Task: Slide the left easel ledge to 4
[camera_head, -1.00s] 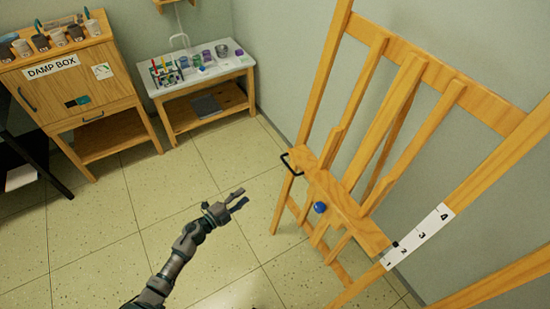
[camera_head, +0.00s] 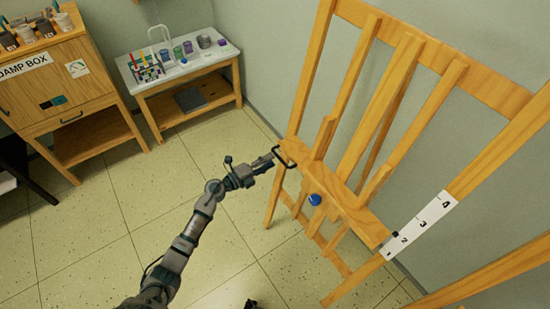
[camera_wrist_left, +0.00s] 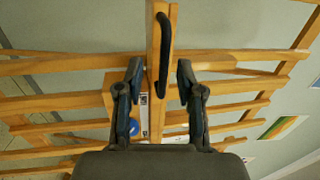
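The wooden easel ledge (camera_head: 347,207) runs across the left easel (camera_head: 390,100), with a black handle (camera_head: 283,157) at its left end and a blue knob (camera_head: 315,199) in front. A white scale strip (camera_head: 433,213) numbered 1 to 4 lies along the right upright. The ledge's black pointer (camera_head: 395,234) is beside the 2. My left gripper (camera_head: 274,158) is at the handle. In the left wrist view, its fingers (camera_wrist_left: 160,75) are apart, with the handle (camera_wrist_left: 165,55) between them and gaps at both sides.
A damp box cabinet (camera_head: 58,85) and a white-topped table (camera_head: 190,65) with art supplies stand at the back left. Another wooden beam (camera_head: 490,275) crosses the lower right. The floor between cabinet and easel is clear.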

